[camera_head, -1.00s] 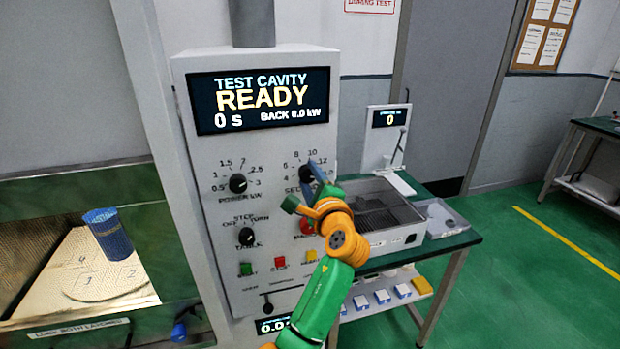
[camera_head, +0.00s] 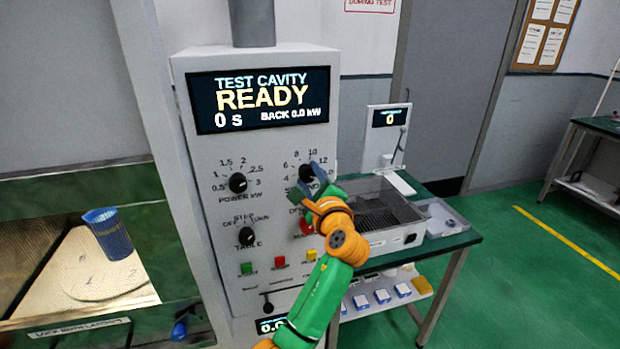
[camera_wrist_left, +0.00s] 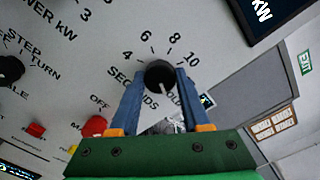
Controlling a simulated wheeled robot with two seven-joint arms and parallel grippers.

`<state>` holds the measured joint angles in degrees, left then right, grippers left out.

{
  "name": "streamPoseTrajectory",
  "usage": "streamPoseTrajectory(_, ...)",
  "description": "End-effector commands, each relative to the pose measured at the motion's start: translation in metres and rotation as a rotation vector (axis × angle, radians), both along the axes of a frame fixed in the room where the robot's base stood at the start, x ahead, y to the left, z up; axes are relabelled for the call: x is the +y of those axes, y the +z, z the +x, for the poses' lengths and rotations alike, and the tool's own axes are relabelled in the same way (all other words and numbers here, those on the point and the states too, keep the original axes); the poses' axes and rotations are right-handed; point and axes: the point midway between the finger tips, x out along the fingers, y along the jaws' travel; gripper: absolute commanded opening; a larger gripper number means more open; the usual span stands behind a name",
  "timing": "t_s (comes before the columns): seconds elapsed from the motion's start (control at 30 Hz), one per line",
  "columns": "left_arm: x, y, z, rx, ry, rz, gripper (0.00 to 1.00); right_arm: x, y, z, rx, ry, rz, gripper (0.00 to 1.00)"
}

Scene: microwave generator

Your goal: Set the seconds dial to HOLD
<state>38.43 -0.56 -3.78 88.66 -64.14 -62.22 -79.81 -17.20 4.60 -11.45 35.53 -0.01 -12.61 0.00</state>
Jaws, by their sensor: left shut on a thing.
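The seconds dial (camera_head: 307,173) is a black round knob on the white panel, at the right of the upper row, partly hidden by my gripper in the head view. In the left wrist view the knob (camera_wrist_left: 159,74) sits between the two blue fingers of my left gripper (camera_wrist_left: 158,84), which is shut on it. The gripper (camera_head: 312,186) also shows in the head view. In the wrist view a pale pointer line on the knob points down and slightly right, towards partly hidden lettering that ends in "OLD". Whether it lines up exactly, I cannot tell. My right gripper is in neither view.
The display (camera_head: 259,99) reads TEST CAVITY READY, 0 s. The power knob (camera_head: 238,183) and table knob (camera_head: 246,237) are to the left. A red button (camera_head: 306,227) is just below my gripper. A wire-floored tray (camera_head: 376,214) stands on a table at the right.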

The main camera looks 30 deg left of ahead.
Motion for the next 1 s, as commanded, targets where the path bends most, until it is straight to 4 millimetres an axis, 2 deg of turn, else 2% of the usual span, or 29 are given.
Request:
streamPoseTrajectory(0.03,0.0,0.002,0.0,-0.002,0.0,0.004,0.52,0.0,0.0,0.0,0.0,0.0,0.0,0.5)
streamPoseTrajectory(0.1,0.0,0.002,0.0,-0.003,0.001,0.003,0.71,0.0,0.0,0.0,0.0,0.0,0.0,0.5)
streamPoseTrajectory(0.13,0.0,0.002,0.0,-0.003,0.001,0.003,0.77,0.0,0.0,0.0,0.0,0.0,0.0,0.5)
streamPoseTrajectory(0.43,-0.001,0.0,-0.001,-0.002,0.0,0.001,0.77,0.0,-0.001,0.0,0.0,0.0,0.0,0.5)
streamPoseTrajectory(0.77,-0.048,-0.003,-0.04,-0.004,-0.002,0.001,0.77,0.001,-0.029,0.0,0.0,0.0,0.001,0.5)
streamPoseTrajectory(1.0,-0.054,0.0,-0.046,-0.001,0.001,0.002,0.77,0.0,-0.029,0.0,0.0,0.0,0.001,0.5)
